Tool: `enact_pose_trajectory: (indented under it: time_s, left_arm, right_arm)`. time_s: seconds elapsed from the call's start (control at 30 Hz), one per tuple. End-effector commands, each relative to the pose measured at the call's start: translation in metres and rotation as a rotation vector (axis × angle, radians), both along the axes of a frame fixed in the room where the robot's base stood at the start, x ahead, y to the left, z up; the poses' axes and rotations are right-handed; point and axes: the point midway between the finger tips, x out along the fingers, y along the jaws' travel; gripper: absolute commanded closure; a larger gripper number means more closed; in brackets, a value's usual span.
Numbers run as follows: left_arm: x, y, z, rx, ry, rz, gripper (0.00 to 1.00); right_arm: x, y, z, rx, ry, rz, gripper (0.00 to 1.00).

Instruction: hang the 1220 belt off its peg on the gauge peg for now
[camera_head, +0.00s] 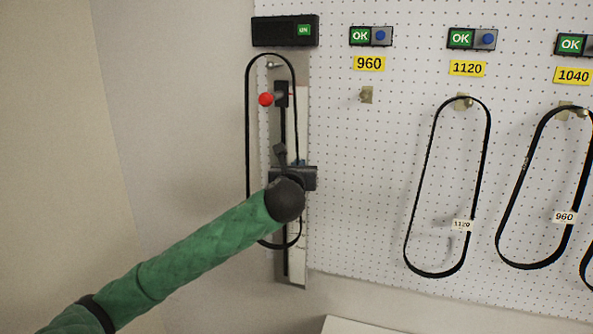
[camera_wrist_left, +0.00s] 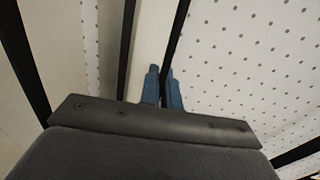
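A black belt loop (camera_head: 247,130) with no readable tag is at the gauge (camera_head: 299,262) on the left of the board. Its top arc lies around and slightly above the gauge peg (camera_head: 271,65); I cannot tell if it rests on it. My left gripper (camera_head: 299,165) is in front of the gauge at the belt's right strand, mostly hidden by my wrist in the head view. In the left wrist view, the blue fingers (camera_wrist_left: 162,88) are close together with the belt's strand (camera_wrist_left: 176,42) running between them. My right gripper is not in view.
The peg under the 960 sign (camera_head: 366,95) is empty. The 1120 peg (camera_head: 463,102) holds a belt tagged 1120 (camera_head: 408,225). The 1040 peg (camera_head: 566,112) holds a belt tagged 960 (camera_head: 514,185). A red knob (camera_head: 265,99) sticks out at the gauge. Part of another belt shows at the right edge.

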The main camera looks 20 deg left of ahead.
Motion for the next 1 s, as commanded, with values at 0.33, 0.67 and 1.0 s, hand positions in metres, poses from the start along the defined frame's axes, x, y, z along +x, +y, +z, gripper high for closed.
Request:
enact_pose_trajectory:
  time_s: [0.33,0.67,1.0]
  left_arm:
    - [0.017,0.0,-0.002,0.0,0.0,0.001,1.0]
    - [0.031,-0.001,-0.005,0.001,0.0,0.001,1.0]
    - [0.038,-0.001,-0.017,0.002,0.001,0.002,1.0]
  right_arm:
    - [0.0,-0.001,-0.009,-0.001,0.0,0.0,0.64]
    - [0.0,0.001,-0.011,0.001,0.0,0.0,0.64]
    - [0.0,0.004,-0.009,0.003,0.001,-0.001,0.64]
